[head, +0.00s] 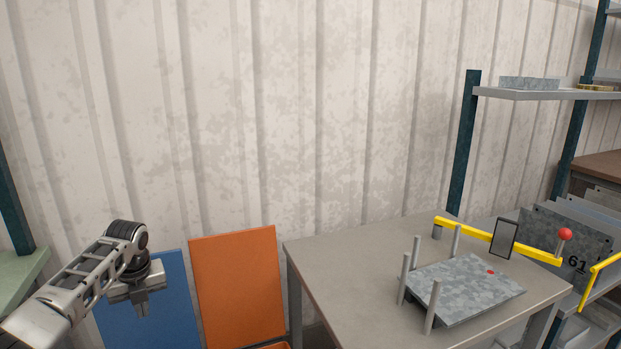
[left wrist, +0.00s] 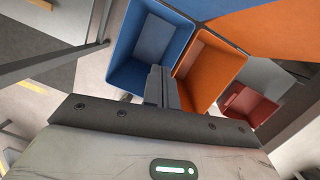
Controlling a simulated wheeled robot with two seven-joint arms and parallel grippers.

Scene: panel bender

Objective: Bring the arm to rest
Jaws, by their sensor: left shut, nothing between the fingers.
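My left arm comes in from the left in the head view, bent at the elbow. Its left gripper (head: 141,305) hangs pointing down in front of a blue panel (head: 165,275). The fingers are shut with nothing between them. In the left wrist view the shut fingers (left wrist: 162,88) show above a blue bin (left wrist: 150,45) and beside an orange bin (left wrist: 208,75). My right gripper is in neither view.
An orange panel (head: 236,285) stands right of the blue one. A grey table (head: 340,260) at the right holds a metal sheet (head: 465,285) among upright pins and a yellow bar (head: 475,233). A shelf (head: 540,94) is behind. A red bin (left wrist: 248,104) shows in the wrist view.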

